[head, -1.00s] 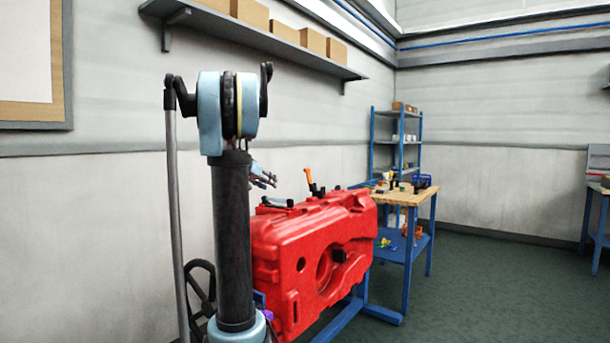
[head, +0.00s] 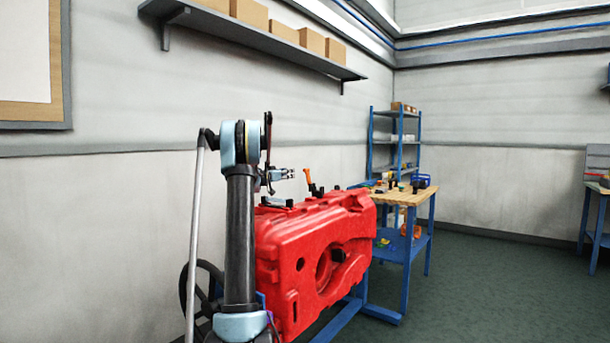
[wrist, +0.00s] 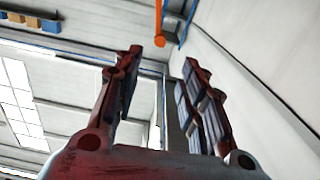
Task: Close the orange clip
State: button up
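The orange clip (head: 308,178) stands up, slightly tilted, on top of the red tank (head: 315,245) in the head view. Its orange part also shows at the top of the wrist view (wrist: 158,20), beyond my fingertips. My gripper (head: 291,173) is just left of the clip in the head view, above the tank top, and points toward it with a small visible gap. In the wrist view my gripper (wrist: 160,62) has its two fingers apart with nothing between them. The clip's base is partly hard to make out.
A dark fitting (head: 277,202) lies on the tank top below my gripper. A workbench (head: 410,197) with small items stands behind the tank, with a blue shelf rack (head: 421,140) beyond. A wall shelf (head: 260,38) carries boxes above.

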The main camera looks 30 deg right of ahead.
aim_at(305, 170)
jog(key=x, duration=1.7)
jog(key=shift+a, duration=0.1)
jog(key=shift+r, duration=0.1)
grip_shut()
jog(key=shift+w+a, duration=0.1)
jog(key=shift+w, duration=0.1)
